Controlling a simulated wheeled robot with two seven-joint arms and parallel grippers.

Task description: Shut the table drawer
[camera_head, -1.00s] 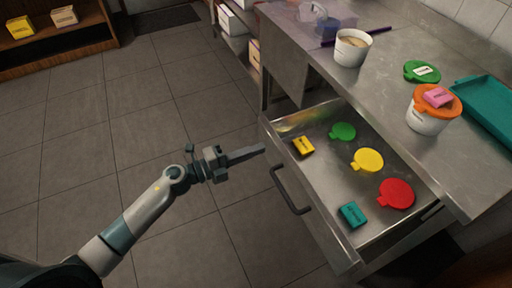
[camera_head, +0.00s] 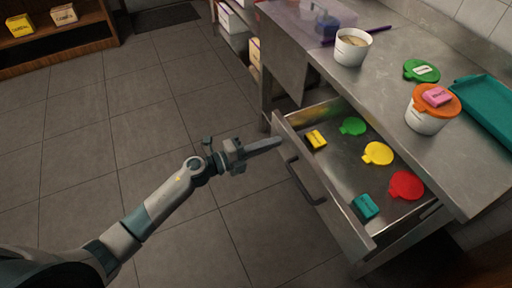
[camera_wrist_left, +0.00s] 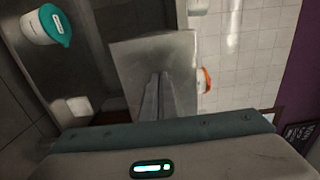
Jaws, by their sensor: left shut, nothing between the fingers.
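The table drawer (camera_head: 345,220) is a metal drawer that stands partly open under the steel table, with a dark bar handle (camera_head: 304,184) on its front. Inside lie a yellow box (camera_head: 316,140), a teal box (camera_head: 366,206), and green (camera_head: 352,127), yellow (camera_head: 378,153) and red (camera_head: 406,186) lids. My left gripper (camera_head: 280,141) is shut and empty, its fingertips at the far upper end of the drawer front. I cannot tell if they touch it. In the left wrist view the shut fingers (camera_wrist_left: 156,98) point toward a metal panel. My right gripper is out of view.
The steel table top (camera_head: 385,75) holds a white tub (camera_head: 352,50), a tub with an orange lid (camera_head: 426,118), a green lid (camera_head: 421,71) and a teal tray (camera_head: 488,112). A wooden shelf (camera_head: 85,38) stands far left. The floor between is clear.

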